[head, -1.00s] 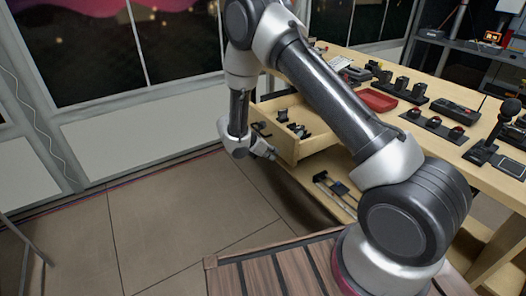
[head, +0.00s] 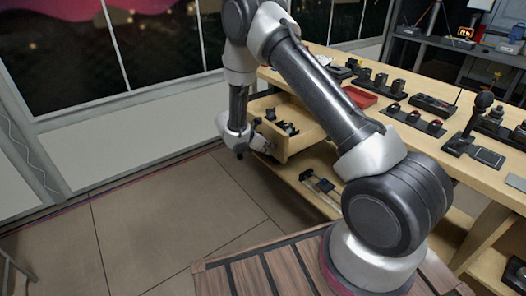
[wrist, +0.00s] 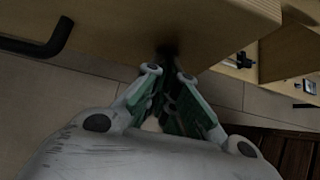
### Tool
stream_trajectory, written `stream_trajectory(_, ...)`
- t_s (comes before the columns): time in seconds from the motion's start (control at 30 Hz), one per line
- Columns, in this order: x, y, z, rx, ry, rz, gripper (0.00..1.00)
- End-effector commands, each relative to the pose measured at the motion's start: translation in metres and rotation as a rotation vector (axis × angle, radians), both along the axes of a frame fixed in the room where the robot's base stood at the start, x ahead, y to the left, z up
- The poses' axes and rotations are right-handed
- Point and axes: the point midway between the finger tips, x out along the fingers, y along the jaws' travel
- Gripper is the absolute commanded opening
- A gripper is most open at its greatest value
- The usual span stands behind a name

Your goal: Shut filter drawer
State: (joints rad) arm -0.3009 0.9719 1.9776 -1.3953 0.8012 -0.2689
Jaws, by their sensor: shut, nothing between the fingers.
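The wooden filter drawer (head: 302,141) stands pulled out from under the bench top in the head view, with several small dark items inside. My gripper (head: 266,149) is at the drawer's outer front, low and near its corner. In the wrist view, the drawer's wooden front (wrist: 150,22) fills the top, with a black bar handle (wrist: 38,47) at left. My gripper (wrist: 168,68) is shut and empty, its fingertips at the lower part of that front, to the right of the handle. A dark shadow hides whether they touch it.
The wooden bench (head: 425,150) carries a red tray (head: 360,97), several control boxes and a microphone stand (head: 470,125). A lower shelf (head: 330,200) with dark rails lies under the drawer. The tiled floor (head: 150,220) to the left is clear.

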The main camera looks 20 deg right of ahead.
Motion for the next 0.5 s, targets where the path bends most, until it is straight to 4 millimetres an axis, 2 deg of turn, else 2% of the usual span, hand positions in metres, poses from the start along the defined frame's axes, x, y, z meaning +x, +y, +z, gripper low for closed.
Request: stream_trajectory(0.5, 0.042, -0.134, 0.000, 0.000, -0.001, -0.006, 0.00)
